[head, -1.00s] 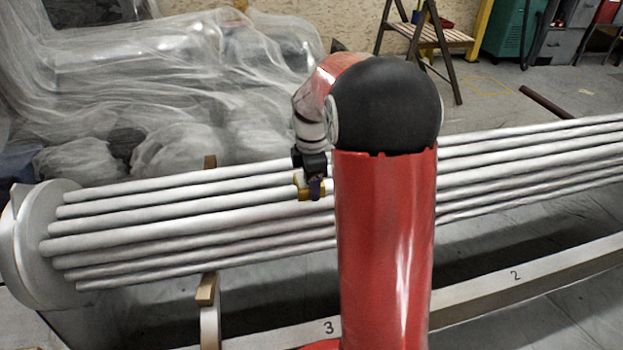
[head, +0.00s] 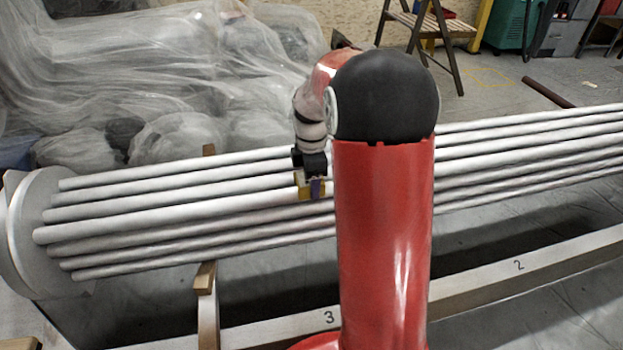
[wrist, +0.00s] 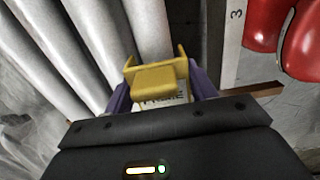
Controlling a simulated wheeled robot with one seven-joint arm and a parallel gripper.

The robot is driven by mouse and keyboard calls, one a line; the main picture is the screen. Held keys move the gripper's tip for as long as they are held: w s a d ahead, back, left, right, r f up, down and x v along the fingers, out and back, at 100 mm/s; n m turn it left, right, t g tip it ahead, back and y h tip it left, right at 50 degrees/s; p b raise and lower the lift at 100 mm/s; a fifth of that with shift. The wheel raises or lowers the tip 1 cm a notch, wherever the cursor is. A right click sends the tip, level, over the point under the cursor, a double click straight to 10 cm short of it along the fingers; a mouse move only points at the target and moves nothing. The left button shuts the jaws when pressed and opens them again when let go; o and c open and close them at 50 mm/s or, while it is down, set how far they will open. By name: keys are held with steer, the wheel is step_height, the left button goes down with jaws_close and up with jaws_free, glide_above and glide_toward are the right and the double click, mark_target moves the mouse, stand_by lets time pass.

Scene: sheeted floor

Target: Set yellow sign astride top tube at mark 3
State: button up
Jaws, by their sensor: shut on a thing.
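The yellow sign (wrist: 155,78) is between the two purple fingers of my gripper (wrist: 160,92) in the wrist view. It has a flat yellow top with raised sides, and a pale lettered face shows below it. In the head view the sign (head: 304,193) and my gripper (head: 313,187) are at the bundle of white tubes (head: 190,202), over the upper tubes. I cannot tell whether the sign touches a tube. Mark 3 (head: 329,317) is on the pale beam in front, and also shows in the wrist view (wrist: 237,14). My arm hides part of the tubes.
The pale beam (head: 480,284) runs along the front, with mark 2 (head: 519,265) farther right. A wooden-topped support (head: 205,278) stands in front of the tubes. A round end plate (head: 30,240) closes the left end. Plastic-draped objects (head: 120,70) stand behind.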

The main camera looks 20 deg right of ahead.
steer(key=shift+r, duration=0.2)
steer(key=shift+r+p, duration=0.75)
steer(key=shift+r, duration=0.05)
stand_by(0.7)
steer(key=shift+f, duration=0.3)
steer(key=shift+f+b, duration=0.45)
steer(key=shift+f, duration=0.3)
steer(key=shift+r, duration=0.1)
steer(key=shift+r+p, duration=2)
steer(key=shift+r, duration=1.45)
